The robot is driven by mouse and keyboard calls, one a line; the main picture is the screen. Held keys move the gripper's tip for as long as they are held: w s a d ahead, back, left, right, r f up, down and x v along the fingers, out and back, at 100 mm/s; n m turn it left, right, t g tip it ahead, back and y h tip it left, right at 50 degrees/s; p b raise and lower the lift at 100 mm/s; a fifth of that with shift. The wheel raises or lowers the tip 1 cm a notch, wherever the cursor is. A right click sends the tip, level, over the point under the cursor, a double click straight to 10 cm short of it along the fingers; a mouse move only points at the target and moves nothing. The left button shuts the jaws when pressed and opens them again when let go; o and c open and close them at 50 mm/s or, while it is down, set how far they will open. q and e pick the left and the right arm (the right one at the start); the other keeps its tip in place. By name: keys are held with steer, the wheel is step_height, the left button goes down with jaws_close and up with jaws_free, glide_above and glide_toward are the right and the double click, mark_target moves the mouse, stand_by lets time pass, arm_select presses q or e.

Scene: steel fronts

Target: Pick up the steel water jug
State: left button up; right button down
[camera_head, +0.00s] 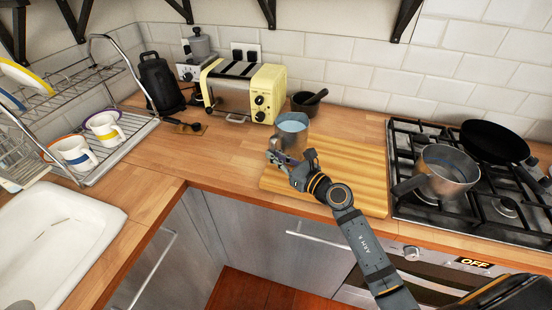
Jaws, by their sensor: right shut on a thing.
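The steel water jug (290,136) stands upright over the back left of the wooden cutting board (345,177), with bluish water showing in its open top. My right gripper (287,160) is shut on the jug from the front. The gripper covers the jug's lower front, so I cannot tell whether its base touches the board or counter. My left gripper is not in view.
A gas hob (480,214) with a steel pot (447,172) and black pan (494,141) is right. A dish rack (125,146) and sink (60,240) are left.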

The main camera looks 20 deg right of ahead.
steer(key=s+a+r+p, duration=0.2)
steer(key=s+a+r, duration=0.2)
steer(key=s+r, duration=0.7)
steer(key=shift+s+a+r+p, duration=0.2)
steer(key=shift+s+p, duration=0.1)
steer(key=shift+s, duration=0.85)
